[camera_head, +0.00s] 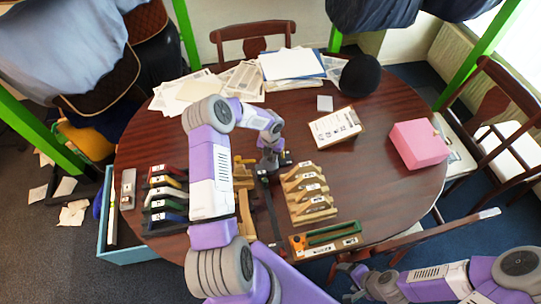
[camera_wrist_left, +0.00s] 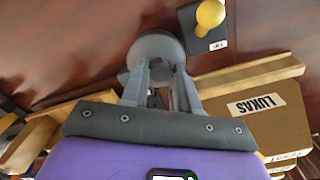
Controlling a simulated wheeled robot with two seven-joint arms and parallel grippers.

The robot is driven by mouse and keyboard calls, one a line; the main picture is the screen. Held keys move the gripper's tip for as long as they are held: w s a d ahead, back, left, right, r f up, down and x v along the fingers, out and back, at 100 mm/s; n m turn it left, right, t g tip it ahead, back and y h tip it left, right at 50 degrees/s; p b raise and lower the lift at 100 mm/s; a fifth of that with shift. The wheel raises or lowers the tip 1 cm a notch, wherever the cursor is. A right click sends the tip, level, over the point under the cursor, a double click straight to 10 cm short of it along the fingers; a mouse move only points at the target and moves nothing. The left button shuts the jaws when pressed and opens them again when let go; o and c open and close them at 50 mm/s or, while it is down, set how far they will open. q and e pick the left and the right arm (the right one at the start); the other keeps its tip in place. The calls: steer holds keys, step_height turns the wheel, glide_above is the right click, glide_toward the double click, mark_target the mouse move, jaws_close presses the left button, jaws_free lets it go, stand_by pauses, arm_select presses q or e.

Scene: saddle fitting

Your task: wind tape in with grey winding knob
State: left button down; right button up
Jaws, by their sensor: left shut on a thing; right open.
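The grey winding knob (camera_wrist_left: 156,50) is a round grey piece between the fingers of my left gripper (camera_wrist_left: 160,80) in the left wrist view. The fingers are shut on it. In the head view my left gripper (camera_head: 270,162) is over the middle of the table, and the knob cannot be made out there. A long dark strip (camera_head: 271,215) runs from below this gripper toward the table's front edge; I cannot tell whether it is the tape. My right gripper (camera_head: 350,282) is open and empty, low in the head view, beyond the table's front edge.
Several wooden pieces (camera_head: 308,193) with labels stand right of the strip; coloured ones (camera_head: 166,195) are at the left. A green-lined tray (camera_head: 325,238) lies at the front edge. A pink box (camera_head: 418,145), clipboard (camera_head: 335,127) and black cap (camera_head: 360,76) are farther right.

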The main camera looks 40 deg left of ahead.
arm_select(q)
steer(key=shift+r+m, duration=0.1)
steer(key=shift+m, duration=1.1)
steer(key=shift+w+m, duration=0.1)
steer(key=shift+m, duration=0.2)
steer(key=c, duration=0.8)
jaws_free()
steer(key=shift+c, duration=0.2)
step_height(320, 180, up, 8)
steer(key=shift+f, duration=0.25)
steer(key=shift+p, duration=0.3)
